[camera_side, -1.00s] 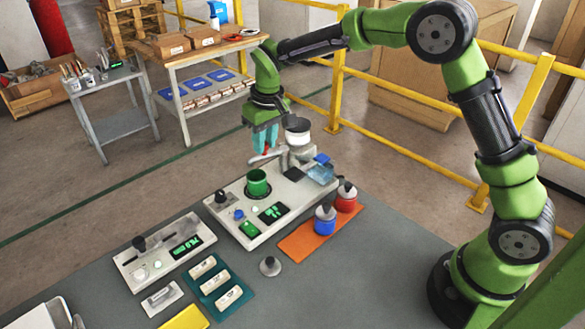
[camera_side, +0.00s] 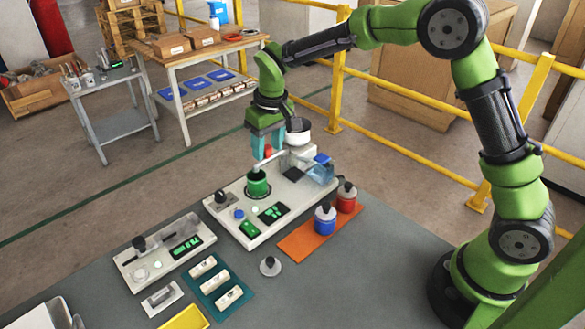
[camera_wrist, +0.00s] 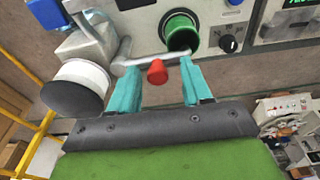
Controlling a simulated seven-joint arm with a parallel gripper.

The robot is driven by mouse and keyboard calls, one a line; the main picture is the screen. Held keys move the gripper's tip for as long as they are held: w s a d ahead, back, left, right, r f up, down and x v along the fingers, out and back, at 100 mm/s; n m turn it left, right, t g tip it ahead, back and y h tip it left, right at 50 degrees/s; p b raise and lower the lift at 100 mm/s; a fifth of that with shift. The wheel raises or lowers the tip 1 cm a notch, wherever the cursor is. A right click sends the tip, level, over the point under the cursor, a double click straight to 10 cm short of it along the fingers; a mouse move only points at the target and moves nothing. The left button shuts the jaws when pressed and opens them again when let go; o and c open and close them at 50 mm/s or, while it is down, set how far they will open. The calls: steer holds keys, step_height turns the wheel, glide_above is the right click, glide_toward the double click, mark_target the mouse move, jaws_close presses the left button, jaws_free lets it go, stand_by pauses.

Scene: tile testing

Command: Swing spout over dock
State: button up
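The spout (camera_side: 271,151) is a thin grey arm reaching left from the white-and-dark round vessel (camera_side: 298,132). Its tip is at the green cup-like dock (camera_side: 258,186), seemingly over its dark opening; exact alignment is unclear. In the wrist view the spout (camera_wrist: 143,60) runs to the rim of the green dock (camera_wrist: 182,33). A red knob (camera_wrist: 157,71) stands on the spout. My gripper (camera_wrist: 160,75) is open, its teal fingers wide apart on either side of the knob, with visible gaps. In the side view my gripper (camera_side: 265,152) is just above the spout.
The dock sits on a white console (camera_side: 225,222) with a dark knob (camera_side: 221,196) and green display. Blue (camera_side: 325,222) and red (camera_side: 346,200) weights stand on an orange mat (camera_side: 305,243) to the right. A second console (camera_side: 165,255) is front left.

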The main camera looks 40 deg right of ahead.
mark_target(268, 148)
steer(key=shift+d+r, duration=0.1)
steer(key=shift+r, duration=0.05)
steer(key=shift+r, duration=2.9)
steer(key=shift+f, duration=0.2)
steer(key=s+d+r+m+t, duration=0.1)
steer(key=s+r+t, duration=0.1)
steer(key=s, duration=0.6)
steer(key=s+d+r+m+t+y, duration=0.1)
steer(key=s+d+r, duration=0.1)
steer(key=s, duration=0.7)
steer(key=s+d+r+m+t+y, duration=0.1)
steer(key=s+r+m+t, duration=0.1)
steer(key=s, duration=0.6)
steer(key=shift+s+d+r+t, duration=0.25)
steer(key=shift+s+t, duration=0.05)
steer(key=shift+s, duration=0.1)
